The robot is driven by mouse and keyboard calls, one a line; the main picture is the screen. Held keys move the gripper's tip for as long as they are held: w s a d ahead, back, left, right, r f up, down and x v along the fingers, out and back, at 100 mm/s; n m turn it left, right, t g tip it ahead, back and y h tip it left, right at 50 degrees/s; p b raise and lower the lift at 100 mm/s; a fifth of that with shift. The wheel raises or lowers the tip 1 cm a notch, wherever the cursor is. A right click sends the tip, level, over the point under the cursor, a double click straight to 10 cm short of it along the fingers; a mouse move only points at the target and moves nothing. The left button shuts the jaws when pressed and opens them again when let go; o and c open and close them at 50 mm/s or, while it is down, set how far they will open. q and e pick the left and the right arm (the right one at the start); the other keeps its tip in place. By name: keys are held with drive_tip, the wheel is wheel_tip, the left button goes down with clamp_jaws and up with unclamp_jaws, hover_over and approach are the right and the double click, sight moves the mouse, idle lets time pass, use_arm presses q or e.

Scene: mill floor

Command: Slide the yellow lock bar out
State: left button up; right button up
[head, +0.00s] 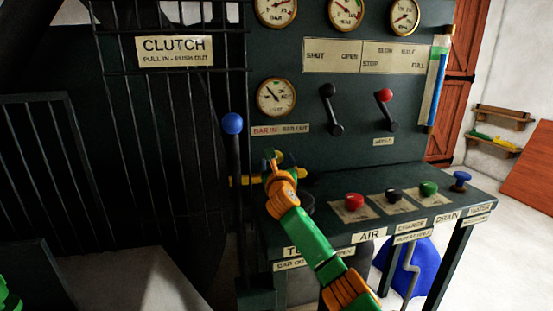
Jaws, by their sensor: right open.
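The yellow lock bar (240,181) shows as a short yellow piece at the foot of the gauge panel, beside the black lever with the blue ball (232,123). Its right part is hidden behind my right gripper (272,157). My right arm comes in from the lower right, in green and orange. The right gripper is open at the bar's right side; I cannot tell whether it touches the bar.
The desk (325,179) carries a red button (354,201), a black knob (393,194), a green button (428,188) and a blue knob (461,177). A lever with a red knob (384,96) is on the panel. A dark barred guard (175,130) stands left.

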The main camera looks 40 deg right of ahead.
drive_tip(key=x, duration=0.2)
drive_tip(key=shift+w+d+b, duration=0.2)
drive_tip(key=shift+d+b, duration=0.05)
drive_tip(key=shift+b, duration=0.05)
drive_tip(key=shift+w+d, duration=0.3)
drive_tip(key=shift+w, duration=0.25)
clamp_jaws()
